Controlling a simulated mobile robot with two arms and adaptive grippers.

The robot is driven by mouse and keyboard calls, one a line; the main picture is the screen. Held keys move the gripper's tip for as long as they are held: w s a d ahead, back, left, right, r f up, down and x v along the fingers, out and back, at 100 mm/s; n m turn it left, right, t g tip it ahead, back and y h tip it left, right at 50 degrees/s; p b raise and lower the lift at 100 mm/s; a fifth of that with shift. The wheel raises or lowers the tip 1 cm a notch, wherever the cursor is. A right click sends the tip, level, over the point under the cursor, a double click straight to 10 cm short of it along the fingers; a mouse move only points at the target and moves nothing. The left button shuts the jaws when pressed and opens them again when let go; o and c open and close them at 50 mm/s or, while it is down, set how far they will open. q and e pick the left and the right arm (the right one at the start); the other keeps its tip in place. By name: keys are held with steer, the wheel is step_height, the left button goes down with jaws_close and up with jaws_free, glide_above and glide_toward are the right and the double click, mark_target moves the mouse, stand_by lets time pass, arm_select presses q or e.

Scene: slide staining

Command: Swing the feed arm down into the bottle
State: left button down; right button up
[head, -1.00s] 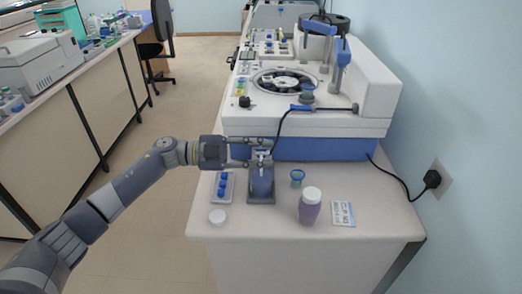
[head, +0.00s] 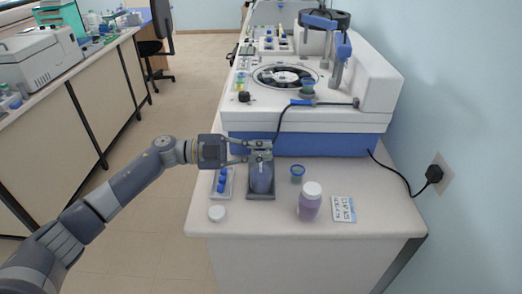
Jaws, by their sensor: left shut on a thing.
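A blue-violet bottle (head: 262,180) stands upright in a dark grey holder (head: 261,197) on the white bench, in front of the machine. My left gripper (head: 261,151) reaches in from the left at the bottle's top. Its fingers are shut on a small grey piece there, which looks like the feed arm (head: 259,144). A thin black tube (head: 278,126) runs from this spot up to the machine's top. The fingers hide the bottle's mouth, so I cannot tell whether the feed arm is inside it. My right gripper is out of view.
A white-capped purple bottle (head: 309,202), a small blue cup (head: 297,173) and a printed card (head: 343,209) are right of the holder. A tray with blue pieces (head: 222,182) and a white cap (head: 216,213) are left. The staining machine (head: 300,145) stands behind.

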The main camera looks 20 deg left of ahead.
arm_select(q)
step_height(320, 180, down, 6)
steer(key=s+m+b, duration=0.2)
steer(key=m+b, duration=0.2)
steer(key=b, duration=0.1)
steer(key=shift+s+d+b, duration=0.25)
steer(key=shift+d+b, duration=0.05)
steer(key=shift+d, duration=0.05)
steer(key=c, duration=1.9)
jaws_free()
steer(key=shift+c, duration=0.2)
steer(key=shift+o, duration=0.9)
steer(key=shift+r, duration=0.1)
steer(key=shift+w+r, duration=0.1)
steer(key=shift+r, duration=0.05)
steer(key=shift+a, duration=0.1)
